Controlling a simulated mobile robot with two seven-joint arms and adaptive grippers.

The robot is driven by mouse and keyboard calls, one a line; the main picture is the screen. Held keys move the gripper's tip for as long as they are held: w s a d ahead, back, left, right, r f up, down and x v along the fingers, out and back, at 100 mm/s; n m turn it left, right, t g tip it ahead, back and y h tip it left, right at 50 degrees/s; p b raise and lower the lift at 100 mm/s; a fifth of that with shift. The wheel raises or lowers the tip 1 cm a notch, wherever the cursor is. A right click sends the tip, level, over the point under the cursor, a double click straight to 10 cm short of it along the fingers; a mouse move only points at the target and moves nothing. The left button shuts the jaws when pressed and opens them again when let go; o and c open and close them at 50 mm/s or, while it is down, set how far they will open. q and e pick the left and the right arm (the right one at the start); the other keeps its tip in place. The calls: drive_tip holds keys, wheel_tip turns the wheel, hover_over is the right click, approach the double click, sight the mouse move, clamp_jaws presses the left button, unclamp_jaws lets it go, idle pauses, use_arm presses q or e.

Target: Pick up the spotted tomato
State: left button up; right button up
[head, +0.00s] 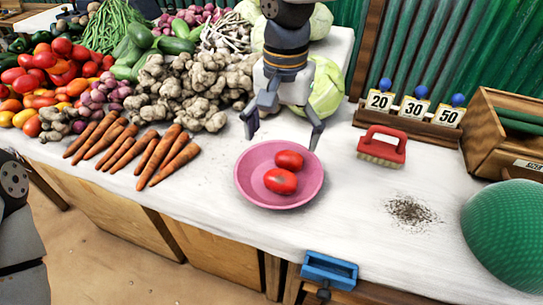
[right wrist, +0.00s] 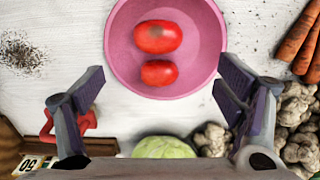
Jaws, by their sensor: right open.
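Two red tomatoes lie in a pink bowl (head: 247,186) on the white tabletop. The nearer one, the spotted tomato (head: 281,181), shows a dark patch on top in the right wrist view (right wrist: 157,37). The other tomato (head: 289,160) lies just behind it; in the right wrist view (right wrist: 159,73) it looks plain red. My right gripper (head: 282,138) is open and empty, above the far side of the bowl, its fingers pointing down. In the right wrist view the fingers (right wrist: 160,82) are spread on either side below the tomatoes. My left gripper is out of view.
Carrots (head: 130,146), brown roots (head: 180,85) and other vegetables crowd the table's left and back. A cabbage (head: 327,88) stands behind the gripper. A red brush (head: 382,147), dark crumbs (head: 410,210) and a green dome (head: 510,235) are at right.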

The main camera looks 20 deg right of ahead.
sight(280, 174)
drive_tip(key=f, duration=1.1)
drive_tip(key=shift+s+a+f+b, duration=0.15)
drive_tip(key=shift+s+f+b, duration=0.2)
drive_tip(key=shift+s+b, duration=0.05)
drive_tip(key=c, duration=1.3)
